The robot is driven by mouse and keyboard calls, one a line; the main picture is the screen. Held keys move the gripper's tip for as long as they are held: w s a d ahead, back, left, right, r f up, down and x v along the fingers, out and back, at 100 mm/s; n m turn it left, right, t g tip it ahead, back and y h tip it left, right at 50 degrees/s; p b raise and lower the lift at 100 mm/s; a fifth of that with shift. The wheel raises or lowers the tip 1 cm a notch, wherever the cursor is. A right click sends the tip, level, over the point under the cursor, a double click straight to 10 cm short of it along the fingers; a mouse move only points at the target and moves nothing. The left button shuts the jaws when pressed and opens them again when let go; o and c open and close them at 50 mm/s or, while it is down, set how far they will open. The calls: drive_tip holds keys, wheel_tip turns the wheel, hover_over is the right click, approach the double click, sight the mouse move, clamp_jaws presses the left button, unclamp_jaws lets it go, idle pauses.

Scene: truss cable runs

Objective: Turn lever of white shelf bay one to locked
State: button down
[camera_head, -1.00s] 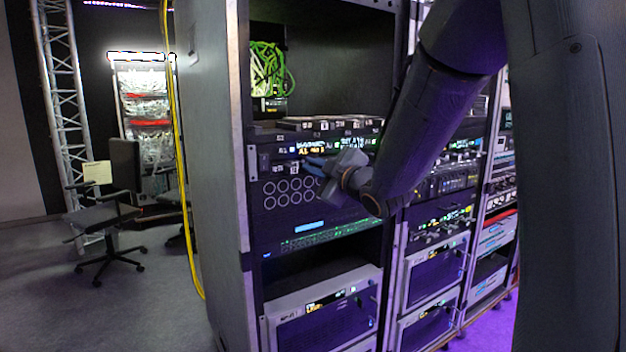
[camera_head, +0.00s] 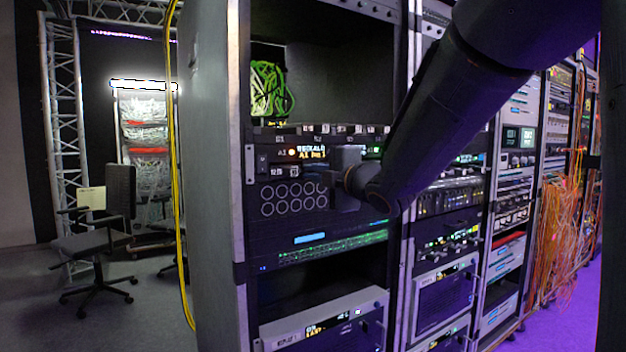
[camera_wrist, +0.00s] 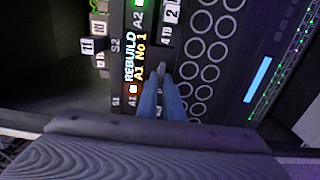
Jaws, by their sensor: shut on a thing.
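A dark rack panel shows a lit display (camera_head: 312,150) that reads REBUILD and A1 No 1. The display is also large in the wrist view (camera_wrist: 137,62). My gripper (camera_wrist: 162,96) has its two blue fingers close together in front of the panel, just beside that display. It is shut on a small grey lever (camera_wrist: 161,70), whose tip shows between the fingertips. In the head view my gripper (camera_head: 335,178) is at the panel and hides the lever. I cannot tell the lever's exact angle or which shelf is white.
Round black openings (camera_head: 293,198) lie beside and below my gripper. Green cables (camera_head: 268,90) hang in the open bay above. More racks stand to the right, with loose orange cables (camera_head: 565,225). An office chair (camera_head: 100,235) and open floor are at the left.

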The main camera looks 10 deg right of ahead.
idle(0.4)
drive_tip(key=c, duration=1.9)
unclamp_jaws()
drive_tip(key=v, duration=0.7)
drive_tip(key=shift+s+d, duration=0.15)
drive_tip(key=shift+s, duration=0.2)
